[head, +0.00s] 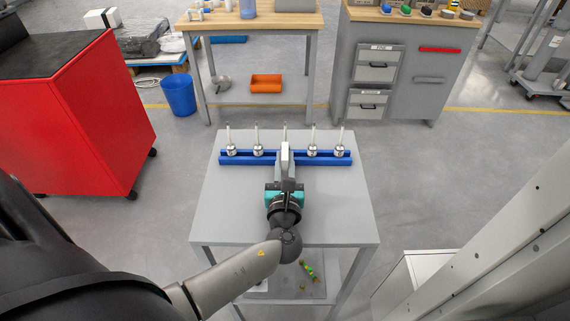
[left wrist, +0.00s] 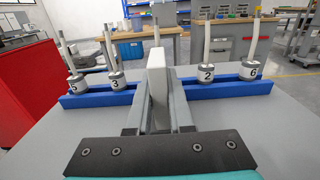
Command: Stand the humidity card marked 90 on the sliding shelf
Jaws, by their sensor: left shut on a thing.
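My left gripper (head: 286,158) reaches forward over the grey table (head: 225,205). In the left wrist view its fingers (left wrist: 158,105) are shut on a pale, slab-like thing (left wrist: 158,85), seen nearly edge-on. It stands upright between the fingers and rises above them; it also shows in the head view (head: 285,150). No marking shows on it, so I cannot tell whether it is the card marked 90. I cannot make out a sliding shelf in either view. My right gripper is not in view.
A blue rack (head: 240,160) runs across the table's far part, holding several numbered weights with upright stems; 5, 3, 2 and 6 show in the wrist view. A red cabinet (head: 90,130) stands left, a wooden-topped workbench (head: 260,20) behind. The near table top is clear beside my arm.

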